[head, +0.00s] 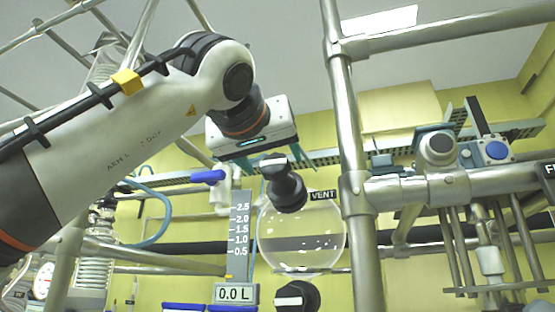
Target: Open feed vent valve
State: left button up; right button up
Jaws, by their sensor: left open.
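The feed vent valve (287,190) is a black knob with a pale bar handle on top. It sits at the top of a round glass vessel (300,240), beside a black VENT label (323,194). My left gripper (272,168) comes in from the upper left, above the valve. Its jaws are open, with the fingers pointing down and the valve's handle showing between them. I cannot tell whether a finger touches the handle. My right gripper is not in view.
A second black valve (297,297) is below the vessel. A level scale (240,235) and a 0.0 L display (236,294) stand left of it. A blue-handled valve (207,177) is left of my gripper. A thick steel post (352,150) rises close on the right.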

aim_at(273, 163)
pick_arm(q)
jog(key=p+x, duration=0.1)
jog(key=x, duration=0.3)
jog(key=shift+w, duration=0.25)
jog(key=shift+w+d, duration=0.15)
jog(key=shift+c, duration=0.2)
jog(key=c, duration=1)
jog(key=shift+o, duration=0.2)
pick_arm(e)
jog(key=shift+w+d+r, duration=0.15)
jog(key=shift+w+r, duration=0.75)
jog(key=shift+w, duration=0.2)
pick_arm(q)
jog(key=shift+n, duration=0.3)
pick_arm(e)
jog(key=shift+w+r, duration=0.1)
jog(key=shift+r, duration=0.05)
